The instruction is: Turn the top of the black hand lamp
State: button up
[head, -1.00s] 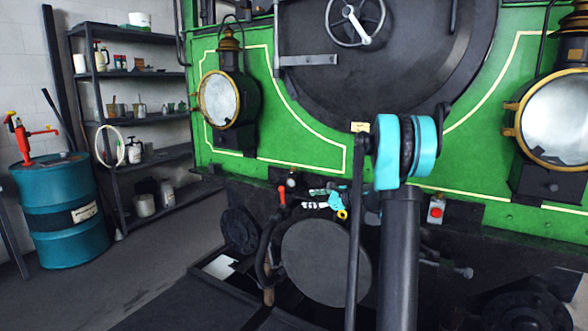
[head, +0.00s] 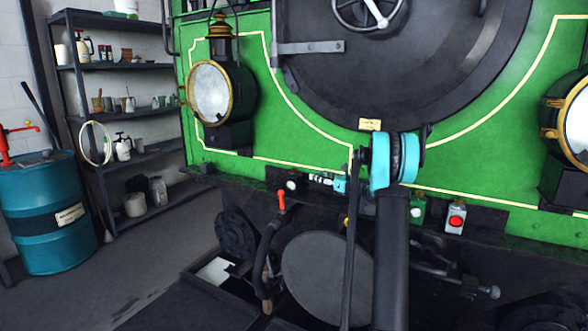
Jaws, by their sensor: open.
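A small black lamp with a round white lens (head: 291,185) stands on the dark beam below the green front of the engine. It looks like the black hand lamp; its top is small and hard to make out. My gripper (head: 313,179) is open, just right of this lamp, pointing left. It looks empty, with a small gap to the lamp, though I cannot tell the depth. My own arm hides part of the beam to the right of the gripper.
A green lamp (head: 417,211) and a grey lamp with a red lens (head: 455,219) stand farther right on the beam. A large brass-rimmed headlamp (head: 212,95) hangs above left. A red-handled lever (head: 281,202) rises below the black lamp. A blue drum (head: 45,215) and shelves (head: 150,152) stand left.

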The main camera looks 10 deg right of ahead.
aim_at(295, 168)
jog(key=x, duration=1.4)
jog(key=shift+w+a, duration=0.2)
jog(key=shift+a, duration=0.1)
jog(key=shift+c, duration=0.6)
grip_shut()
